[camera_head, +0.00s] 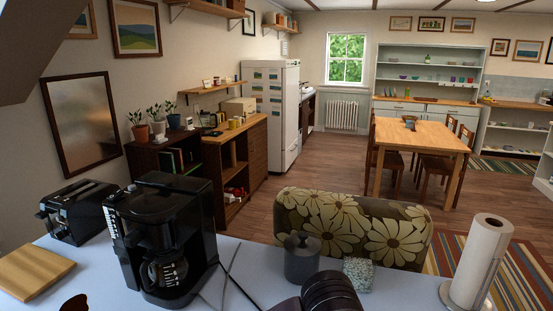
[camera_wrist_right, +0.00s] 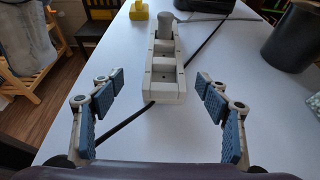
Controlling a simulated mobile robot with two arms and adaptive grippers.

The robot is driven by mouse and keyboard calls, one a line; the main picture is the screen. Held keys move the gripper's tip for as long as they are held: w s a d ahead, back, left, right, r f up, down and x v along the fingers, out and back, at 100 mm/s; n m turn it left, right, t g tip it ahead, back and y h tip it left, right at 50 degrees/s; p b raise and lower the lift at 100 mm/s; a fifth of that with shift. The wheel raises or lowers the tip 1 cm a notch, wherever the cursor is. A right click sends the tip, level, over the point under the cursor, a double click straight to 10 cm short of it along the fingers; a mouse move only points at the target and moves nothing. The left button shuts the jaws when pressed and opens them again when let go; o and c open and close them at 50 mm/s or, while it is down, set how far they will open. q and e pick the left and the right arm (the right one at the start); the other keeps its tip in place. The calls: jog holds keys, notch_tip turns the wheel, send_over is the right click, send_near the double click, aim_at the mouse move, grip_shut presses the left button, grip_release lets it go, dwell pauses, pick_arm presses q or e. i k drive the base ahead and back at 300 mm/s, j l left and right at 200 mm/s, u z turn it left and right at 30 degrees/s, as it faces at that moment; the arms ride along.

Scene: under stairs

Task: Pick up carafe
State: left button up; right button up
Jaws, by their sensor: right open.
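The carafe (camera_head: 165,272) is dark glass with pale markings and sits inside the black coffee maker (camera_head: 163,215) on the pale table at left of centre in the head view. The machine's body surrounds it above and behind. I cannot make out the carafe in the right wrist view. My right gripper (camera_wrist_right: 160,88) is open and empty, with its blue-padded fingers apart over the table and a grey power strip (camera_wrist_right: 163,62) ahead between them. My left gripper is not in view.
A black toaster (camera_head: 75,213) and wooden board (camera_head: 34,270) stand left of the coffee maker. A grey lidded canister (camera_head: 302,258), a speckled block (camera_head: 358,274) and a paper towel roll (camera_head: 480,258) stand to the right. Black cords cross the table.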

aim_at(171, 271)
jog(key=k+j, duration=0.3)
jog(key=k, duration=0.15)
jog(key=k+j, duration=0.3)
jog(key=k, duration=0.1)
